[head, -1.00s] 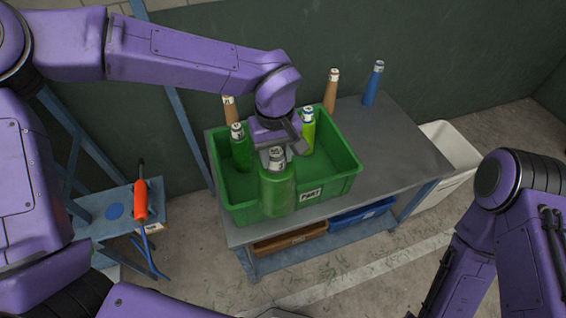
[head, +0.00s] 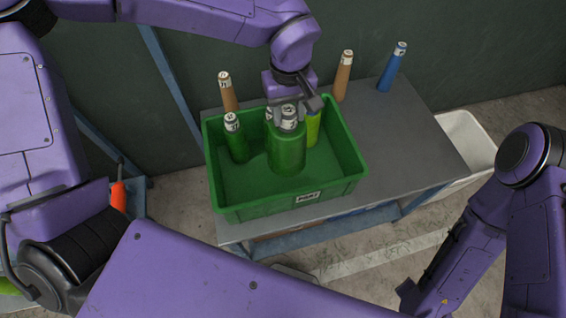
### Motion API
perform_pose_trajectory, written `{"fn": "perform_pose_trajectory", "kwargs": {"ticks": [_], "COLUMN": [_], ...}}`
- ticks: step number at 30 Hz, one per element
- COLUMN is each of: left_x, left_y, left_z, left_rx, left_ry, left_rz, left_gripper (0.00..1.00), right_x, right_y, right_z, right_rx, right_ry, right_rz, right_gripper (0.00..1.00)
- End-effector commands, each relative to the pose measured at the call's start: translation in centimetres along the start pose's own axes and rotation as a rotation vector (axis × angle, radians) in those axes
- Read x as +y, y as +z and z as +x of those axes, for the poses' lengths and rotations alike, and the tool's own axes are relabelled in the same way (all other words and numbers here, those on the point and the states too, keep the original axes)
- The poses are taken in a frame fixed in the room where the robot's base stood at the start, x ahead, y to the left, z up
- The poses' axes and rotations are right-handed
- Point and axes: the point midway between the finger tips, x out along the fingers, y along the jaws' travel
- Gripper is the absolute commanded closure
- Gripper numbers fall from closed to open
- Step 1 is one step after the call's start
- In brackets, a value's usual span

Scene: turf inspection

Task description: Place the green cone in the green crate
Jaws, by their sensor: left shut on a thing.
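The green cone (head: 287,156) has a white labelled top and stands upright inside the outline of the green crate (head: 335,190). My left gripper (head: 289,112) is shut on its top from above. I cannot tell whether its base touches the crate floor. Another, darker green cone (head: 237,143) leans slightly in the crate's left part. A yellow-green cone (head: 313,130) is just right of the held one, partly hidden by it and the gripper. Another white top (head: 269,114) shows just behind the held cone.
The crate stands on a grey table (head: 420,150). Behind it are two orange-brown cones (head: 227,92) (head: 343,77) and a blue cone (head: 391,68). A white bin (head: 468,150) stands at the right. The table right of the crate is clear.

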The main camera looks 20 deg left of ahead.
Motion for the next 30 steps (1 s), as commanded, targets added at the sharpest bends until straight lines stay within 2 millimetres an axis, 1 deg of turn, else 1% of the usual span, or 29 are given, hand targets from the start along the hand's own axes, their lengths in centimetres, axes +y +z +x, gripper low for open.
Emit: {"fn": "perform_pose_trajectory", "kwargs": {"ticks": [1, 8, 9, 14, 15, 18, 20, 23, 27, 30], "left_x": [0.0, 0.3, 0.3, 0.4, 0.3, 0.3, 0.3, 0.3, 0.2, 0.2], "left_y": [0.0, 0.1, 0.1, 0.1, 0.1, 0.1, 0.1, 0.1, 0.1, 0.1], "left_z": [0.7, 2.7, 3.6, 5.0, 5.9, 6.8, 7.0, 8.0, 10.7, 12.3], "left_rx": [0.0, 0.0, 0.001, 0.001, 0.001, 0.001, 0.001, 0.0, 0.0, 0.001], "left_ry": [-0.001, 0.0, 0.0, 0.0, 0.0, 0.0, 0.0, -0.003, -0.004, -0.003], "left_rz": [0.001, 0.007, 0.008, 0.008, 0.008, 0.007, 0.007, 0.008, 0.009, 0.008], "left_gripper": [1.0, 1.0, 1.0, 1.0, 1.0, 1.0, 1.0, 1.0, 1.0, 1.0], "right_x": [0.0, -0.1, -0.2, -0.3, -0.3, -0.4, -0.4, -0.4, -0.3, -0.3], "right_y": [0.1, 0.5, 0.8, 1.3, 1.5, 1.8, 1.9, 1.7, 1.5, 1.4], "right_z": [0.3, 1.2, 1.9, 3.0, 3.7, 4.4, 4.5, 4.2, 3.6, 3.4], "right_rx": [0.0, 0.0, 0.0, 0.0, 0.0, 0.0, 0.0, 0.0, 0.0, 0.0], "right_ry": [0.0, 0.0, 0.0, 0.0, 0.0, 0.0, 0.0, 0.0, 0.0, 0.0], "right_rz": [0.0, 0.0, 0.0, 0.0, 0.0, 0.0, 0.0, 0.0, 0.0, 0.0], "right_gripper": [0.57, 0.57, 0.57, 0.57, 0.57, 0.57, 0.57, 0.57, 0.57, 0.57]}}
